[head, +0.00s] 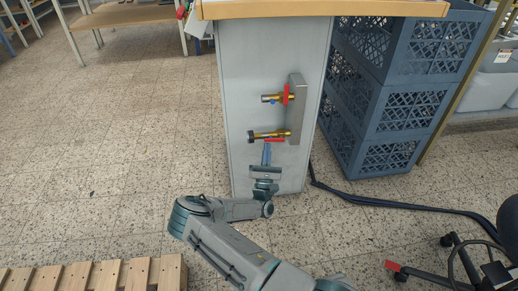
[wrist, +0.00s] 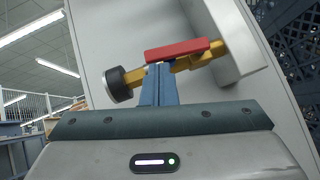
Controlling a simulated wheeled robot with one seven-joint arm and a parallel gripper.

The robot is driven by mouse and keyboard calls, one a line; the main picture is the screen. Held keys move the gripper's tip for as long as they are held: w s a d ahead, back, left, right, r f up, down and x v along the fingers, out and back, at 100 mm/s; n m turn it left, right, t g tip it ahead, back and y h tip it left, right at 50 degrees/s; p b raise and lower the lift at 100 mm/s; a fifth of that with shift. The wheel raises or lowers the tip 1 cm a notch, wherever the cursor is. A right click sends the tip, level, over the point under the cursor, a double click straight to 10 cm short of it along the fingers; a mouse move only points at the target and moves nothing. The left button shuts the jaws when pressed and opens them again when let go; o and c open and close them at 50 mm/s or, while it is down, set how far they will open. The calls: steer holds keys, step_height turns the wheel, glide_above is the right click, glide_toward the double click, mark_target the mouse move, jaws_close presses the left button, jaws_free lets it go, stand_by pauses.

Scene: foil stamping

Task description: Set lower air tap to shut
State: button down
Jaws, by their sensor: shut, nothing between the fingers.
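The lower air tap (head: 257,135) is a brass valve with a dark round end, sticking out sideways from a grey block on the cabinet side. Its red lever (head: 275,140) lies roughly along the brass body. In the wrist view the red lever (wrist: 177,49) crosses above the fingertips, with the black round end (wrist: 117,86) at left. My gripper (head: 267,147) is shut and empty, just below the lower tap. In the wrist view its blue fingers (wrist: 158,72) point up at the lever's left end; whether they touch it I cannot tell.
An upper tap (head: 270,98) with an upright red lever (head: 286,94) is on the same grey block (head: 298,105). Blue crates (head: 372,130) stand right of the cabinet (head: 240,70). A dark hose (head: 390,202) lies on the floor. A wooden pallet (head: 90,278) is at lower left.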

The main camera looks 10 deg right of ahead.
steer(key=shift+r+m+g+h+p, duration=0.3)
steer(key=shift+r+m+h, duration=0.15)
steer(key=shift+m+h, duration=0.3)
steer(key=shift+d+f+m+g+h, duration=0.1)
steer(key=shift+d+m+g+h, duration=0.15)
steer(key=shift+m+g+h, duration=0.35)
steer(key=shift+a, duration=0.1)
steer(key=shift+f, duration=0.1)
